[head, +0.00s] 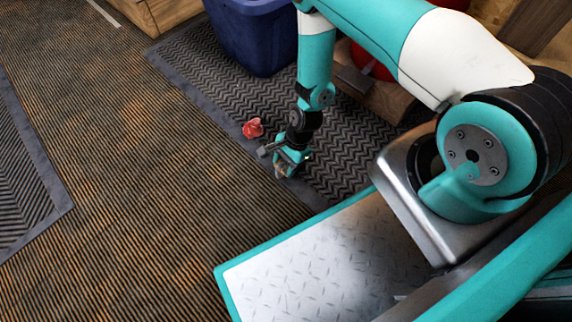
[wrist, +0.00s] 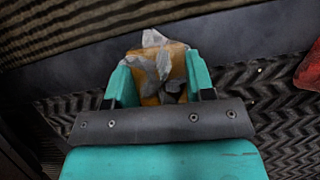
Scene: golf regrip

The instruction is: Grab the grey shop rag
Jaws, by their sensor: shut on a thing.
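The grey rag (wrist: 163,62) is crumpled between the teal fingers of my gripper (wrist: 160,82) in the wrist view, with its tips poking out past them. A tan-orange patch shows around the rag between the fingers; I cannot tell what it is. In the head view my gripper (head: 286,168) points down low over the edge of the dark mat, shut on the rag, which is mostly hidden there. I cannot tell whether the rag touches the floor.
A crumpled red cloth-like thing (head: 252,128) lies on the mat (head: 200,65) just left of my gripper; part of a red thing also shows in the wrist view (wrist: 309,70). A blue bin (head: 250,38) stands behind. The striped carpet (head: 120,170) on the left is largely clear.

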